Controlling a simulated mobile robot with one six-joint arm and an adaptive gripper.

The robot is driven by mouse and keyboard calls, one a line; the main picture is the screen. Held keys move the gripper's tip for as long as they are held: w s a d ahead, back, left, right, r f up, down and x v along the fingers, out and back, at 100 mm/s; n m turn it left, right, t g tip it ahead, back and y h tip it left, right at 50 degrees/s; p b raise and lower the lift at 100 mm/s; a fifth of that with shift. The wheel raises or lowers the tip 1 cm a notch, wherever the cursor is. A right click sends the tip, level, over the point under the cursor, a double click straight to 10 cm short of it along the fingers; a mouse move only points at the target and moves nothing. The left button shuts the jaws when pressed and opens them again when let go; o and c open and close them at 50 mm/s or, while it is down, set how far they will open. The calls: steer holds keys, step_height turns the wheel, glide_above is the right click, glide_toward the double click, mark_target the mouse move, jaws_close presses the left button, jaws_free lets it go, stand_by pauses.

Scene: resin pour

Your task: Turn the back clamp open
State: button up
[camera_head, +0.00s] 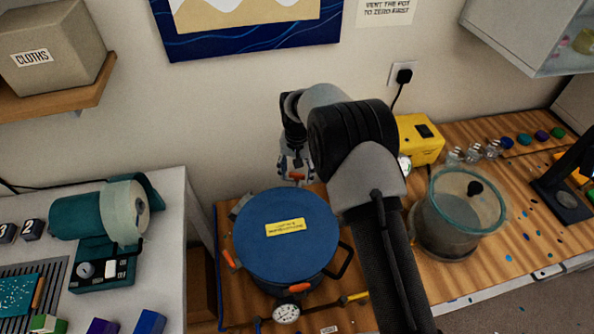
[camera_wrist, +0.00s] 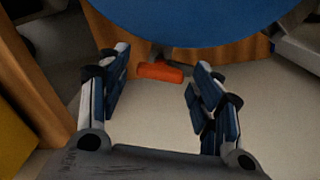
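The blue-lidded pot (camera_head: 285,236) stands on the wooden bench. Its back clamp (camera_head: 297,177) shows as an orange handle at the rear rim, partly covered by my gripper (camera_head: 295,163). In the wrist view the blue lid (camera_wrist: 195,18) fills the top. The orange back clamp handle (camera_wrist: 161,72) lies below its edge, in the gap between the fingertips of my gripper (camera_wrist: 160,78). The fingers are spread, with a visible gap on each side of the handle. My gripper is open and holds nothing.
More orange clamps sit at the pot's left (camera_head: 231,259) and front (camera_head: 300,287). A black handle (camera_head: 342,262) and a gauge (camera_head: 286,313) stick out from it. A clear vessel (camera_head: 455,225) and a yellow pump box (camera_head: 420,139) stand to the right. The wall is close behind.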

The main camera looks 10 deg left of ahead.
mark_target(297, 174)
stand_by(0.3)
step_height(297, 174, up, 12)
stand_by(0.5)
steer(key=shift+r, duration=0.1)
steer(key=s+d+r+t, duration=0.1)
steer(key=s+d+r, duration=0.5)
steer(key=d+r, duration=0.3)
steer(key=s+d+r+t, duration=0.1)
steer(key=s+d+r, duration=0.5)
steer(key=d+r, duration=0.3)
steer(key=s+d+f+t, duration=0.1)
steer(key=s+d, duration=0.4)
steer(key=s, duration=0.6)
steer(key=s+d+t, duration=0.1)
steer(key=s+d, duration=0.4)
steer(key=s, duration=0.5)
steer(key=shift+s+f+t+b, duration=0.3)
steer(key=shift+s+f+b, duration=0.05)
